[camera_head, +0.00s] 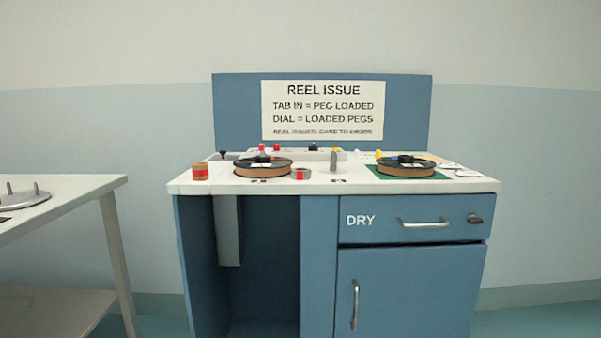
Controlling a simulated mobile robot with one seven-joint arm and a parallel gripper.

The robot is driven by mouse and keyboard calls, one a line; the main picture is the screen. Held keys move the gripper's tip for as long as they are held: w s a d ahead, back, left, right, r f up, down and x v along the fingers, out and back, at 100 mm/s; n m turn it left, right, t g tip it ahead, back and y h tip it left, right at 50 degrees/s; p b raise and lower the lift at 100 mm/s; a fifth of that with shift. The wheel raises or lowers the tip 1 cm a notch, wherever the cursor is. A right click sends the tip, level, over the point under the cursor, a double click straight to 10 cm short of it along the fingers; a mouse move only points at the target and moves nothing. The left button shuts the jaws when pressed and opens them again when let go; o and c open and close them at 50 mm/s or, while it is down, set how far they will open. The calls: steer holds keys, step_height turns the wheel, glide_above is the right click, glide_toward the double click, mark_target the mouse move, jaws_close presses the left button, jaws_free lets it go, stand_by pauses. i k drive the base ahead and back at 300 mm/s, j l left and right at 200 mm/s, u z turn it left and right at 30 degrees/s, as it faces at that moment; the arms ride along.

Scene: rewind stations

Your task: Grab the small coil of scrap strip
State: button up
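My gripper is not in view.
The white countertop (220,188) tops a blue cabinet with a drawer marked DRY (375,221). Tan-edged reels lie left (262,172) and right (405,172), the right one on a green mat (376,175). A grey peg (333,160) stands between. A white table (85,187) is at left.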

mark_target(299, 174)
steer(key=i+l+u, duration=0.1)
steer(key=i+l, duration=0.2)
steer(key=i+l+u, duration=0.15)
steer(key=i+l, duration=0.15)
steer(key=i+l+u, duration=0.1)
steer(key=i+l, duration=0.15)
steer(key=l, duration=0.2)
steer(key=i+l+u, duration=0.1)
steer(key=i+l, duration=0.15)
steer(key=l, duration=0.15)
steer(key=i+l+u, duration=0.1)
steer(key=i+l, duration=0.15)
steer(key=l, duration=0.2)
steer(key=i+l+u, duration=0.15)
steer(key=l, duration=0.3)
steer(key=i, duration=0.1)
